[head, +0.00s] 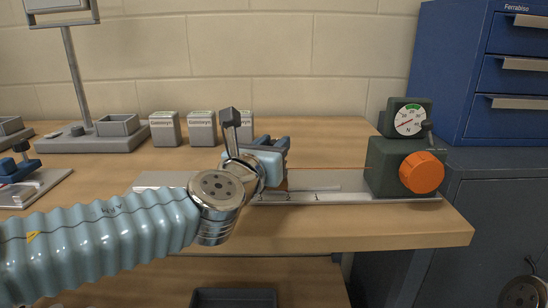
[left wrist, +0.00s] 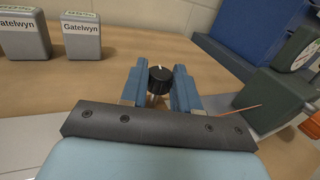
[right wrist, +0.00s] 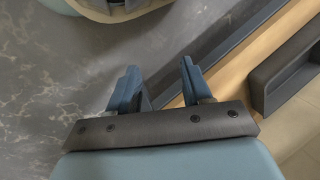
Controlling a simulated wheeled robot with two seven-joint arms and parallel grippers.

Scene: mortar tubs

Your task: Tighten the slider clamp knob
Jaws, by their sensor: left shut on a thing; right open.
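My left gripper (head: 275,143) reaches over the metal rail (head: 355,197) on the bench. In the left wrist view its blue fingers (left wrist: 160,74) stand on either side of a small black knob (left wrist: 158,80) with a white mark, and are shut on it. In the head view the gripper hides the knob and the slider under it. A green-grey block (head: 385,170) with an orange knob (head: 422,172) and a round dial gauge (head: 410,121) stands at the rail's right end. My right gripper (right wrist: 158,78) is open and empty, below the bench edge.
Several grey labelled boxes (head: 165,128) stand behind the rail. A grey stand with a tray (head: 117,125) is at the back left. A blue drawer cabinet (head: 500,80) stands right of the bench. A dark bin (head: 234,298) sits below the bench top.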

